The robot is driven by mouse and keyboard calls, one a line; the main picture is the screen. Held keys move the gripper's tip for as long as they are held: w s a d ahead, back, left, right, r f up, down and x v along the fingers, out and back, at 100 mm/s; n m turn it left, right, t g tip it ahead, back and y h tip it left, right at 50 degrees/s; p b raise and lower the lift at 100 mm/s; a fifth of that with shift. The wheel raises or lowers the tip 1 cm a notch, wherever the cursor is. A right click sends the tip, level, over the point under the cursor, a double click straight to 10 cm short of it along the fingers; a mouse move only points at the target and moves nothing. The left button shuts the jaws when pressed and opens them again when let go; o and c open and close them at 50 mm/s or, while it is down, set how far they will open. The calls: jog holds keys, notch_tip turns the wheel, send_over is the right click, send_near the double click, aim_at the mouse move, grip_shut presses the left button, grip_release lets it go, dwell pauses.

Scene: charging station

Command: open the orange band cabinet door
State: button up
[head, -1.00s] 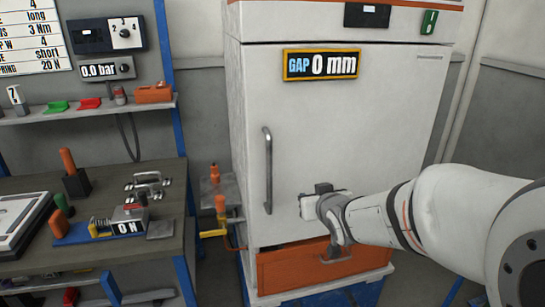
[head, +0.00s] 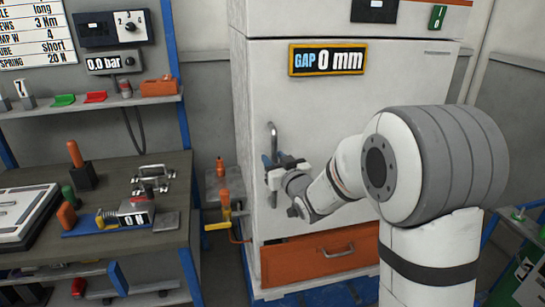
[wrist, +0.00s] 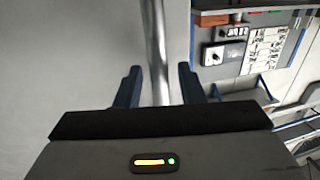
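The white cabinet with an orange band (head: 425,14) along its top stands in the middle of the head view. Its door (head: 350,110) is closed, and the display (head: 327,60) on it reads GAP 0 mm. A vertical metal bar handle (head: 273,136) is on the door's left side; it also shows in the wrist view (wrist: 157,40). My gripper (head: 271,162) is at the handle's middle. In the wrist view, its two blue fingers (wrist: 159,75) stand on either side of the bar, with a gap on both sides. The gripper partly hides the handle in the head view.
An orange drawer (head: 315,256) sits below the door. Left of the cabinet are a workbench (head: 110,168) with tools and a shelf (head: 88,107). A small stand with an orange-handled valve (head: 225,200) is close to the cabinet's left side.

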jog(key=shift+w+a, duration=0.15)
jog(key=shift+w, duration=0.15)
grip_shut()
jog(key=shift+s, duration=0.1)
dwell(0.4)
